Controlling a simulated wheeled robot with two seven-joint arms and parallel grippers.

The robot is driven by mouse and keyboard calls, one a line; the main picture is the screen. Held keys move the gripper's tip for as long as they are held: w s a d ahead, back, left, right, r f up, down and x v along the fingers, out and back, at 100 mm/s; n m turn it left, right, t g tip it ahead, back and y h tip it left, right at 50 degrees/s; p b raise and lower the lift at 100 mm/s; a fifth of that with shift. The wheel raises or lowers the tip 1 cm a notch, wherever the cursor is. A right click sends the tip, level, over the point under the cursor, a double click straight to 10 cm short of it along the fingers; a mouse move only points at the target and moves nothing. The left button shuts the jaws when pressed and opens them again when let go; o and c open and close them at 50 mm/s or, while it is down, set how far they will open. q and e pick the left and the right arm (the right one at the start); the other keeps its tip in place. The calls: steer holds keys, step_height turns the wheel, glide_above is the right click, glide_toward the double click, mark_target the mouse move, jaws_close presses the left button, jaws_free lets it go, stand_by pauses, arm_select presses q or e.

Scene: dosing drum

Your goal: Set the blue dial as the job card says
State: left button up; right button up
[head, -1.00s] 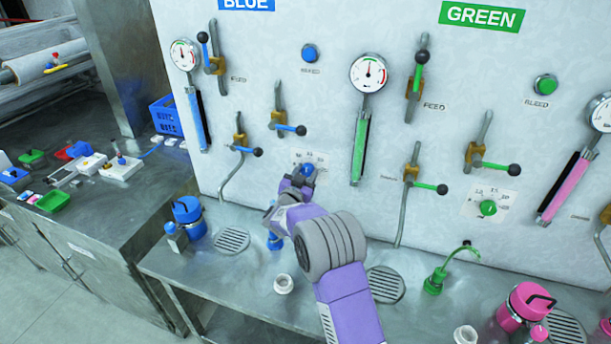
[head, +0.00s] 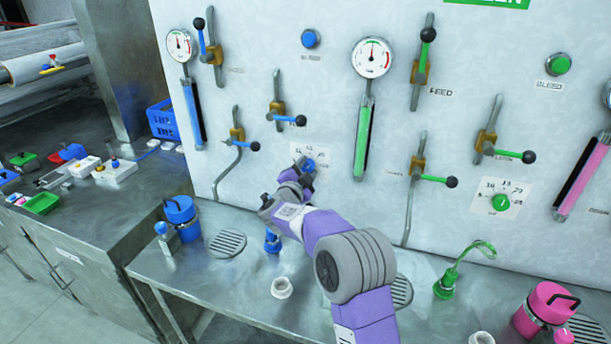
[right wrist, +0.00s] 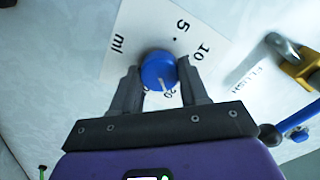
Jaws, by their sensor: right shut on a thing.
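The blue dial (head: 310,164) sits on a white scale plate on the panel's blue side. It also shows in the right wrist view (right wrist: 158,71), with 5, 10, a partly hidden 20 and "ml" around it. Its white mark points down in that view, toward the 20. My right gripper (right wrist: 158,84) is shut on the dial, one finger on each side; in the head view it shows at the plate (head: 303,170). I cannot see a readable job card. My left gripper is not in view.
Blue-handled valves (head: 277,114) are above and left of the dial, and one (right wrist: 297,66) is near the gripper. A blue flask (head: 182,216), a white cup (head: 282,288) and a green spout (head: 447,280) stand on the bench below. The green dial (head: 501,202) is farther right.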

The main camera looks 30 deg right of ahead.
steer(key=shift+m, duration=0.3)
steer(key=o, duration=1.1)
steer(key=shift+c, duration=0.2)
steer(key=v, duration=0.7)
steer(key=shift+s+a, duration=0.2)
